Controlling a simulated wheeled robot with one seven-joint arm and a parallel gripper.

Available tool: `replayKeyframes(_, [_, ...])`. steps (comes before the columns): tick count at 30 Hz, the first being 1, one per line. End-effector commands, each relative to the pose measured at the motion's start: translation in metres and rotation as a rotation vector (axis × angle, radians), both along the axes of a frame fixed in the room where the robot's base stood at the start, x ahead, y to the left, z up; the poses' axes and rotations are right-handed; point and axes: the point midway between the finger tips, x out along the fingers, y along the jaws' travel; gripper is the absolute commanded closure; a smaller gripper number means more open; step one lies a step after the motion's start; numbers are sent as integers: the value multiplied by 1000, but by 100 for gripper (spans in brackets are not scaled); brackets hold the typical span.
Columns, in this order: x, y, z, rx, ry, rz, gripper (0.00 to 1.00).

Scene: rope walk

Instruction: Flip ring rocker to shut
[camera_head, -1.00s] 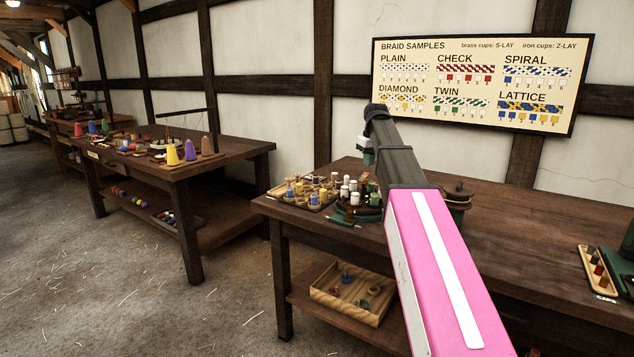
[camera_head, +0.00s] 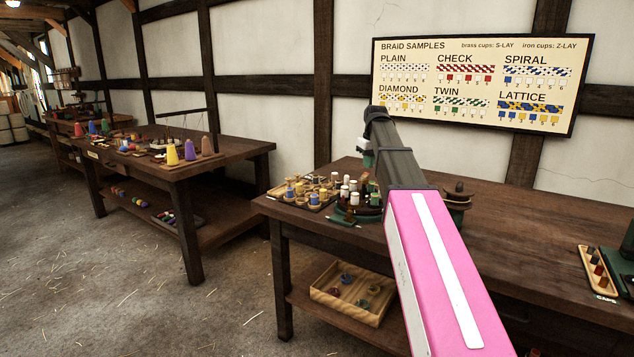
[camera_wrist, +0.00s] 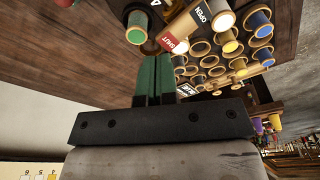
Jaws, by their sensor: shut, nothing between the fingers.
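The wrist view shows a red SHUT label (camera_wrist: 172,42) and a dark OPEN label (camera_wrist: 202,14) beside each other on the braiding machine. I cannot make out the rocker itself or which way it is tipped. My gripper (camera_wrist: 153,60) has green fingers pressed together, with nothing between them. The fingertips are close to the SHUT label, on its left side; I cannot tell whether they touch anything. In the head view the machine's green base (camera_head: 345,217) shows on the bench, and my arm hides the gripper and the labels.
Cups with bobbins crowd the machine; a green-topped bobbin (camera_wrist: 137,30) stands left of the fingertips. A tray of bobbins (camera_head: 310,200) lies left of the machine. A caps tray (camera_head: 597,270) lies at far right.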

Motion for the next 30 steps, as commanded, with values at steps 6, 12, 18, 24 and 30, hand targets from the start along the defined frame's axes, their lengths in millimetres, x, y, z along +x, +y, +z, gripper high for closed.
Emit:
replayKeyframes(6, [0,0,-4,0,0,0,100])
replayKeyframes(12, [0,0,-7,0,1,0,100])
replayKeyframes(18, [0,0,-11,0,0,0,100])
replayKeyframes(24, [0,0,-14,0,0,0,100])
replayKeyframes(30, [0,0,-17,0,0,0,100])
